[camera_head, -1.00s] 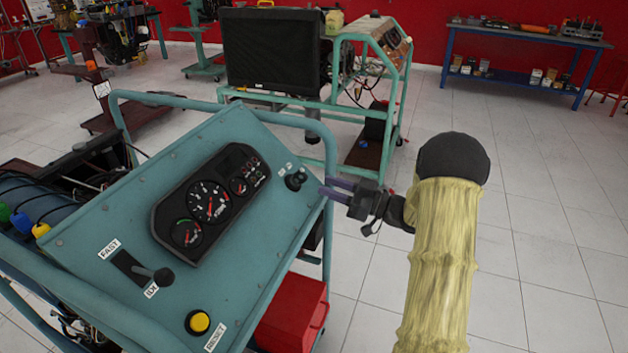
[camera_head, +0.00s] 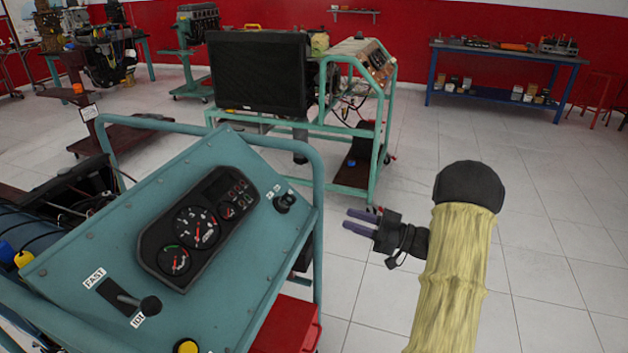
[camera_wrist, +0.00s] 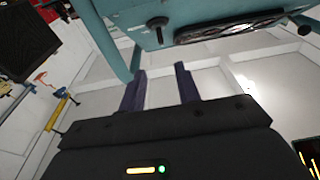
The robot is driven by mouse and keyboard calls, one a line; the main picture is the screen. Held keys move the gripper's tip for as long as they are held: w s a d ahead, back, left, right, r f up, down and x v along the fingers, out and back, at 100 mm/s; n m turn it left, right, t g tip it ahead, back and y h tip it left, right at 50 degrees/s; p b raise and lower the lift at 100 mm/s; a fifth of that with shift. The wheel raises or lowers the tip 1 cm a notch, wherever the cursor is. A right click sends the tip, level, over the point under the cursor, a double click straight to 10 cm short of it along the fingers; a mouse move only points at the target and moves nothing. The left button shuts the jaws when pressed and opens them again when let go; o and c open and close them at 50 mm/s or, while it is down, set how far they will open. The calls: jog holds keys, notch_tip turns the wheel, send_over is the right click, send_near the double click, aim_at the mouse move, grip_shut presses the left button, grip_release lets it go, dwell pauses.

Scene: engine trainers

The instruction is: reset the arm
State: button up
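My gripper (camera_head: 361,222) is to the right of the teal engine trainer panel (camera_head: 115,233), out over the floor and apart from the panel. Its two purple fingers point left and are spread with nothing between them. In the wrist view my gripper (camera_wrist: 160,88) also shows open and empty, with floor beyond the fingers. The panel's key switch (camera_head: 284,202) is the control nearest to my gripper. It also shows in the wrist view (camera_wrist: 157,24).
The panel carries a gauge cluster (camera_head: 198,227), a black lever (camera_head: 149,305) and a yellow button (camera_head: 187,346). A teal tube frame (camera_head: 318,240) edges it. A red box (camera_head: 288,325) stands below. A second trainer (camera_head: 378,130) stands behind.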

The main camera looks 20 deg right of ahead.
jog(key=w+a+m+t+h, duration=0.2)
jog(key=w+a+m+h, duration=0.35)
jog(key=h, duration=0.65)
jog(key=s+a+f+m+g+h, duration=0.1)
jog(key=s+a+f+m+g, duration=0.2)
jog(key=s, duration=0.6)
jog(key=s+a+m+g+h, duration=0.1)
jog(key=s+a+g+h, duration=0.2)
jog(key=s, duration=0.5)
jog(key=s+a+f+m+g, duration=0.25)
jog(key=s+g, duration=0.25)
jog(key=s, duration=0.4)
notch_tip(320, 180, up, 24)
jog(key=n+p, duration=0.1)
jog(key=p, duration=2.2)
jog(key=shift+w, duration=0.4)
jog(key=shift+f, duration=0.1)
